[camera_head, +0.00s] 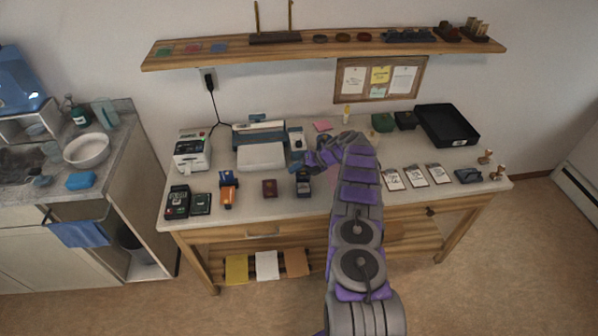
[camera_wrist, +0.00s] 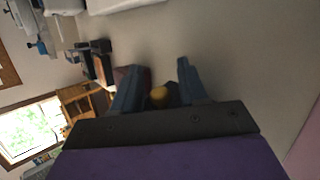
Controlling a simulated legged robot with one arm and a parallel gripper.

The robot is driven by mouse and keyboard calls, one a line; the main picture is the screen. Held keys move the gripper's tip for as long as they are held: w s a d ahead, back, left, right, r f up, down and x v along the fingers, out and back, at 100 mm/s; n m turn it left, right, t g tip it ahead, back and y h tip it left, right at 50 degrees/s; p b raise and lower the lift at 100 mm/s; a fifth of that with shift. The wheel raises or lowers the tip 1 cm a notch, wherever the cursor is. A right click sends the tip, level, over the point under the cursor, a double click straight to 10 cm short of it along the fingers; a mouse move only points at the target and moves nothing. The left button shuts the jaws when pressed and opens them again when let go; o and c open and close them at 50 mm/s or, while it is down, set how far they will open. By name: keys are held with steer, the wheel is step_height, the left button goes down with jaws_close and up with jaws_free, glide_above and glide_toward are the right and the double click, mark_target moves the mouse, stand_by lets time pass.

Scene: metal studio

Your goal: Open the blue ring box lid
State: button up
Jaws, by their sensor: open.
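A small dark blue ring box (camera_head: 303,188) sits on the workbench near its front edge, just below my gripper in the head view. Its upper part is partly covered by my gripper, and I cannot tell how its lid stands. My gripper (camera_head: 298,168) is open over the back of the box. In the wrist view the two fingers of my gripper (camera_wrist: 158,82) are spread, with a dark shape and a rounded yellow-gold spot (camera_wrist: 158,94) between them. I cannot tell whether the fingers touch the box.
A dark red box (camera_head: 269,188) stands just left, then an orange and blue tool (camera_head: 228,190) and dark green boxes (camera_head: 178,203). A printer-like machine (camera_head: 262,150) is behind. Cards (camera_head: 415,175) lie right of my arm. A wall shelf (camera_head: 330,46) hangs above.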

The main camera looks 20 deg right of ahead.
steer(key=p+v, duration=0.2)
steer(key=v, duration=1.5)
steer(key=shift+d+p, duration=0.2)
steer(key=shift+p, duration=0.1)
